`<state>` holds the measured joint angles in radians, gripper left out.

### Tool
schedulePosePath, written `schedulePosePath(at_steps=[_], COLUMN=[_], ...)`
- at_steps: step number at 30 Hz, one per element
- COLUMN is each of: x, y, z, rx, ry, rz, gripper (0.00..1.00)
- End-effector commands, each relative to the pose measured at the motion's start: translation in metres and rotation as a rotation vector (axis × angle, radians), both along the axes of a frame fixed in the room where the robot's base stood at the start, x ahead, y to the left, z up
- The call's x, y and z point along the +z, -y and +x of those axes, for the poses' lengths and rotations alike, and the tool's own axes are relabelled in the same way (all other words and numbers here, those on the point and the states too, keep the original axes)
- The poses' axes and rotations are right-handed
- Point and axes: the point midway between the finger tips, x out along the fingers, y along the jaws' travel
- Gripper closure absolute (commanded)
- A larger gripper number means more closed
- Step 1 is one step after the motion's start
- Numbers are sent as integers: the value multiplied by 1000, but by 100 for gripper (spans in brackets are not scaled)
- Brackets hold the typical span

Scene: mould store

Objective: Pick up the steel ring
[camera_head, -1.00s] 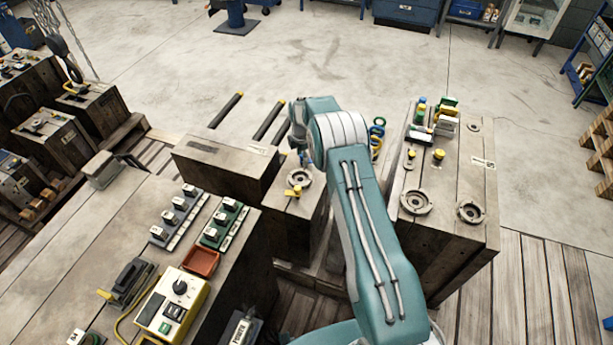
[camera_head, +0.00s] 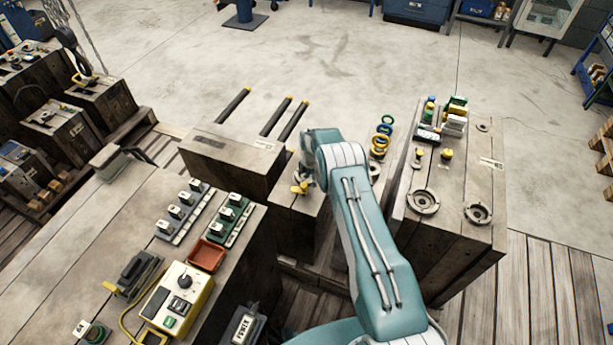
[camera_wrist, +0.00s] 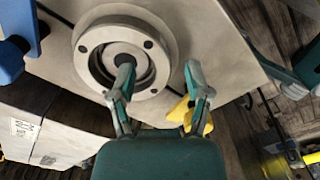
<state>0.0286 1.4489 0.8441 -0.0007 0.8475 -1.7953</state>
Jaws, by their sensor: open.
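A pale steel ring (camera_wrist: 161,46) with small holes in its flange and a dark centre lies on the top of a mould block (camera_wrist: 215,45) in the wrist view. My gripper (camera_wrist: 160,82) is open with nothing between its fingers. The left fingertip shows in front of the ring's dark centre. The right fingertip shows just right of the ring's rim. I cannot tell whether either finger touches it. A yellow fitting (camera_wrist: 180,113) shows beside the right finger. In the head view my wrist covers the ring's place on the middle block (camera_head: 290,222).
In the head view, similar round steel fittings (camera_head: 423,191) sit on the right block (camera_head: 445,230). Blue, green and yellow rings (camera_head: 380,142) stand behind my arm. A bench (camera_head: 105,225) with switches and a control box (camera_head: 178,302) is at left. Open floor lies beyond.

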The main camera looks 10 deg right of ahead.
Motion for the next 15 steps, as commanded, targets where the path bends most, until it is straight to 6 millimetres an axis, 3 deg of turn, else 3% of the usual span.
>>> schedulePosePath(at_steps=[10,11,12,15], x=[-10,-10,-10,-10], y=[0,0,0,0], z=[0,0,0,0], rx=[0,-1,-1,-1], ry=[0,0,0,0], rz=[-1,-1,-1,-1], gripper=[36,45,63,100])
